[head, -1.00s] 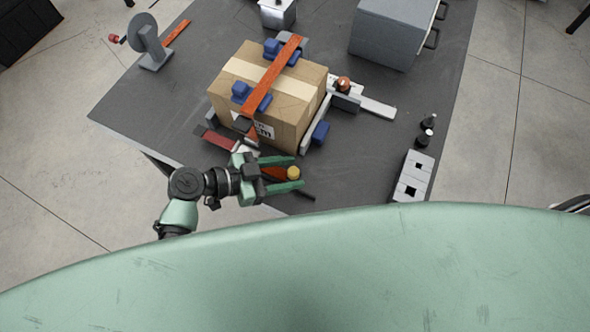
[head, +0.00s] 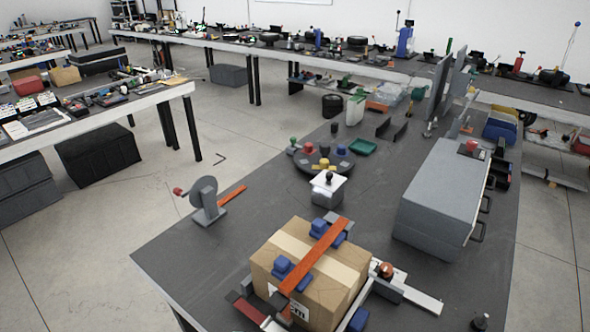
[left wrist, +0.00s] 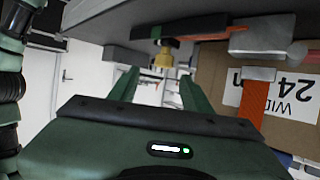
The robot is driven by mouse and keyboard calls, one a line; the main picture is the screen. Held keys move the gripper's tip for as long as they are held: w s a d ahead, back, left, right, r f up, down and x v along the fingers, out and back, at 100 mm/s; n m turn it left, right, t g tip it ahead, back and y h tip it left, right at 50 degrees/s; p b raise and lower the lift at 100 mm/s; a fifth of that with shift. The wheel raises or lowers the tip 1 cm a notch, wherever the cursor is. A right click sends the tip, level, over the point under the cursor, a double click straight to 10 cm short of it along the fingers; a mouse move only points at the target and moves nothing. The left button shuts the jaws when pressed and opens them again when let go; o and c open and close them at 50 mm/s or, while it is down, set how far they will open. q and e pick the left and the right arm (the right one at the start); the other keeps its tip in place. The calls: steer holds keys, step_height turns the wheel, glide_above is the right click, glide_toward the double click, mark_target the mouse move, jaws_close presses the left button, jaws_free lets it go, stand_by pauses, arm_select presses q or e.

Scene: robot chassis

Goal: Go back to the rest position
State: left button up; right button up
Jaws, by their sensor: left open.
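In the left wrist view my left gripper (left wrist: 158,76) shows two green fingers spread apart with nothing held between them. A yellow knob (left wrist: 163,57) on a dark and orange handle appears just beyond the fingertips; I cannot tell the exact gap. The cardboard box (left wrist: 292,108) with its printed label lies to the right of the fingers. In the head view the box (head: 337,286) sits on the dark table under an orange strap (head: 322,252) with blue pads. Neither gripper shows in the head view.
A grey drawer cabinet (head: 437,208) stands right of the box. A grey disc on a stand (head: 206,200) is at the table's left edge. A white-topped block (head: 328,189) and a round holder (head: 318,163) sit behind the box. Open floor lies left of the table.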

arm_select(q)
steer(key=shift+s+a+f, duration=0.1)
steer(key=shift+s+f, duration=0.1)
steer(key=shift+s, duration=0.1)
steer(key=s+a+f+n+t+y, duration=0.15)
steer(key=s+a+n+y, duration=0.25)
steer(key=a+n+y, duration=0.45)
steer(key=s+a+f+n+y, duration=0.2)
steer(key=s+a+n+y, duration=0.35)
steer(key=a, duration=0.55)
step_height(320, 180, down, 26)
steer(key=s+f+g+h, duration=0.1)
steer(key=s, duration=0.1)
steer(key=s+a+f+g, duration=0.1)
steer(key=s+a+f, duration=0.2)
steer(key=s+f, duration=1.1)
steer(key=shift+s+f, duration=0.3)
steer(key=shift+s, duration=0.65)
steer(key=shift+g, duration=0.25)
